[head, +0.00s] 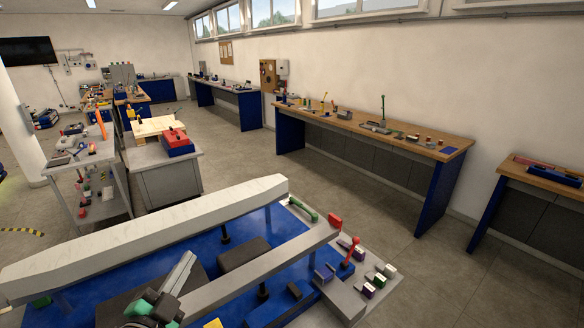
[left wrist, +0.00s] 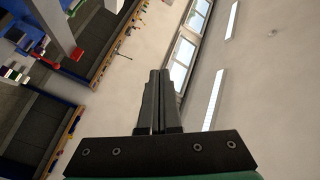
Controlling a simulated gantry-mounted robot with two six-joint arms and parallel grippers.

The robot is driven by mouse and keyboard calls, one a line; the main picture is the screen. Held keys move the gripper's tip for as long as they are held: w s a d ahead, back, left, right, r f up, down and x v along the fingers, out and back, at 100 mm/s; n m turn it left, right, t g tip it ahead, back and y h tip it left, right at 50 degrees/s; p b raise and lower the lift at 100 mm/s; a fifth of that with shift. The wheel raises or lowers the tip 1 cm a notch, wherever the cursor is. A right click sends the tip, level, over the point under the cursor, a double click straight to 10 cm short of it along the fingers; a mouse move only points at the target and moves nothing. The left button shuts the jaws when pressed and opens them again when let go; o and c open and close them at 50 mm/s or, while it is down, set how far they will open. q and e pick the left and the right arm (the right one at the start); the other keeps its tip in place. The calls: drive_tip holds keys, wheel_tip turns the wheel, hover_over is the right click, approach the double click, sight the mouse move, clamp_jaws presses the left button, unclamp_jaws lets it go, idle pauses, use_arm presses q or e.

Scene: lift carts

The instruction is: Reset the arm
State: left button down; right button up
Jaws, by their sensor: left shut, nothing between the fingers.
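My left gripper (head: 188,260) shows at the lower left of the head view, with its grey fingers pointing up and to the right, away from any object. In the left wrist view its two dark fingers (left wrist: 159,74) lie side by side, shut with nothing between them. Behind them are a plain wall, windows and ceiling lights. The gripper appears over the blue-topped cart (head: 200,261) in the head view; its height above it is hard to tell. My right gripper is not seen.
Two long pale beams, the far one (head: 150,235) and the near one (head: 255,272), span the cart. A red-knobbed lever (head: 350,252) and small coloured blocks (head: 378,281) are at its right. A grey shelf cart (head: 85,165) stands at left. Wooden-topped benches (head: 370,132) line the wall, with open floor between.

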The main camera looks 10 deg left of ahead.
use_arm(q)
drive_tip(key=s+d+r+t+h, duration=0.1)
drive_tip(key=d+r+t, duration=0.15)
drive_tip(key=r, duration=0.55)
drive_tip(key=s+d+r+t+h, duration=0.1)
drive_tip(key=d+r, duration=0.3)
drive_tip(key=r, duration=0.3)
drive_tip(key=s+d+r+n+t+h, duration=0.1)
drive_tip(key=s+r+n+t, duration=0.2)
drive_tip(key=s+r, duration=0.55)
drive_tip(key=s+d+r+n+t, duration=0.2)
drive_tip(key=s+r+n+t, duration=0.15)
drive_tip(key=s+r, duration=0.5)
wheel_tip(320, 180, up, 25)
drive_tip(key=w+n+p, duration=0.2)
drive_tip(key=n+p, duration=0.1)
drive_tip(key=p, duration=2)
drive_tip(key=shift+w+a+g+p, duration=0.2)
drive_tip(key=shift+g+p, duration=0.1)
drive_tip(key=shift+g, duration=0.1)
wheel_tip(320, 180, down, 53)
drive_tip(key=b, duration=5.3)
